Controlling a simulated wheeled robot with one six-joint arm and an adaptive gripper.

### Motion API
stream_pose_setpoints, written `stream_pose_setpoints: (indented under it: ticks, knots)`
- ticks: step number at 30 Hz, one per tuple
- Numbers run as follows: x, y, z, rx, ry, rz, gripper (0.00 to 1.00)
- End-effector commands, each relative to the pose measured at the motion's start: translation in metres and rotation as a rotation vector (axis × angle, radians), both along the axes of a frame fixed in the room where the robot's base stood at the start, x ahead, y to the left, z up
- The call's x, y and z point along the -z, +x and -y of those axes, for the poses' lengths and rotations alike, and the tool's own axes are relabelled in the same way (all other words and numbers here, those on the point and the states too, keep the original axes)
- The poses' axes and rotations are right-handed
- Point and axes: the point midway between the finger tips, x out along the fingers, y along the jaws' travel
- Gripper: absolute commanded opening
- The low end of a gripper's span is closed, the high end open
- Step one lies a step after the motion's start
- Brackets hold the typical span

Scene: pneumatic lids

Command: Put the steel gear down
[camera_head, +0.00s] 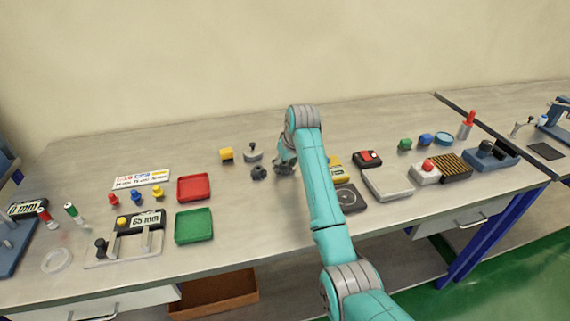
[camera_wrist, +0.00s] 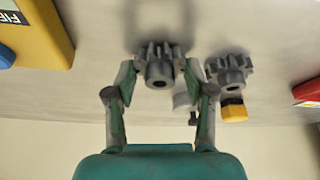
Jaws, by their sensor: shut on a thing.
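The steel gear (camera_wrist: 160,68), a grey toothed wheel with a dark bore, sits between the two fingertips of my gripper (camera_wrist: 158,78) in the wrist view. My gripper is shut on it. In the head view my gripper (camera_head: 285,168) is low over the workbench (camera_head: 225,232), and my arm partly hides it. The gear's shadow falls on the bench close by; I cannot tell whether the gear touches the surface. A second, darker grey gear (camera_wrist: 230,72) stands on the bench just beside the held one; it also shows in the head view (camera_head: 259,173), left of my gripper.
A yellow block (camera_head: 227,154) and a grey knobbed piece (camera_head: 252,154) stand behind the second gear. A red tray (camera_head: 193,188) and a green tray (camera_head: 194,226) lie to the left. A yellow device (camera_wrist: 42,35) is close on the other side. Bare bench lies in front.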

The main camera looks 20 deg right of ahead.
Motion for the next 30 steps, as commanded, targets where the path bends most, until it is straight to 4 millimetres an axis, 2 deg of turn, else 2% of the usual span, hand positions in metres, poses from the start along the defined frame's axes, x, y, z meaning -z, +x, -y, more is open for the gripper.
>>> stream_pose_setpoints:
  ticks: [3,4,6,15,20,30]
  knots:
    - [0.003,0.000,0.000,0.000,0.000,0.000,0.08]
    - [0.003,0.000,0.000,0.000,0.000,-0.001,0.61]
    - [0.003,0.000,0.000,0.000,0.000,-0.001,0.79]
    - [0.002,0.000,0.000,0.000,0.000,-0.001,0.79]
    - [-0.007,-0.002,0.001,0.000,0.000,0.001,0.79]
    - [-0.066,-0.025,0.007,0.001,0.000,0.003,0.79]
